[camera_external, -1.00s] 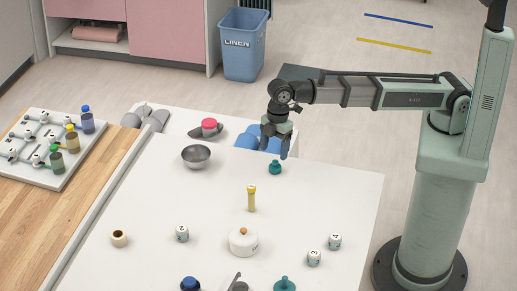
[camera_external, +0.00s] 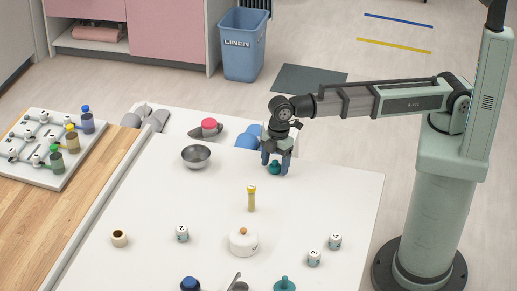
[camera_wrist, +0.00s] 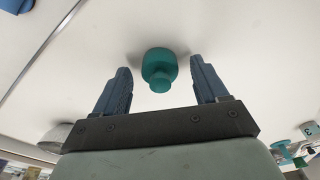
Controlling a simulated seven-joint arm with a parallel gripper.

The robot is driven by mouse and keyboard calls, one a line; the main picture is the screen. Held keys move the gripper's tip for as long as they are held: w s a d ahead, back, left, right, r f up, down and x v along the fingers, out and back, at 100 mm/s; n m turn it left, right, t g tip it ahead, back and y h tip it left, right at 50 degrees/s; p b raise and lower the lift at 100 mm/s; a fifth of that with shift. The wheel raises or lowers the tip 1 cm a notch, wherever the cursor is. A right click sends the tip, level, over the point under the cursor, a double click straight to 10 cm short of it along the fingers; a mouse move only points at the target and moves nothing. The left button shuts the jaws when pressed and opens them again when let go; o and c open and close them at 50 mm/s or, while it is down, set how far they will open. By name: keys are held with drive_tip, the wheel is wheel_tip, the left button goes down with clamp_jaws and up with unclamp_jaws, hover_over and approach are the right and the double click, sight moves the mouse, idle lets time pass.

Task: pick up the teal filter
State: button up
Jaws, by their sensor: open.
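The teal filter (camera_external: 274,168) stands on the white table near its far edge. In the wrist view the teal filter (camera_wrist: 159,68) lies between and slightly beyond the two blue fingertips, with a gap on each side. My gripper (camera_external: 276,166) is open and low over the table, its fingers on either side of the filter. It also shows in the wrist view (camera_wrist: 160,75), with nothing held. A second teal piece (camera_external: 284,284) of similar colour stands at the table's near edge, partly cut off by the frame.
A metal bowl (camera_external: 196,156) stands left of my gripper. The table right of the filter (camera_external: 340,190) is clear.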

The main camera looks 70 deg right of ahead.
drive_tip(key=shift+c, duration=0.4)
drive_tip(key=c, duration=1.1)
drive_tip(key=shift+o, duration=0.2)
drive_tip(key=shift+r, duration=0.1)
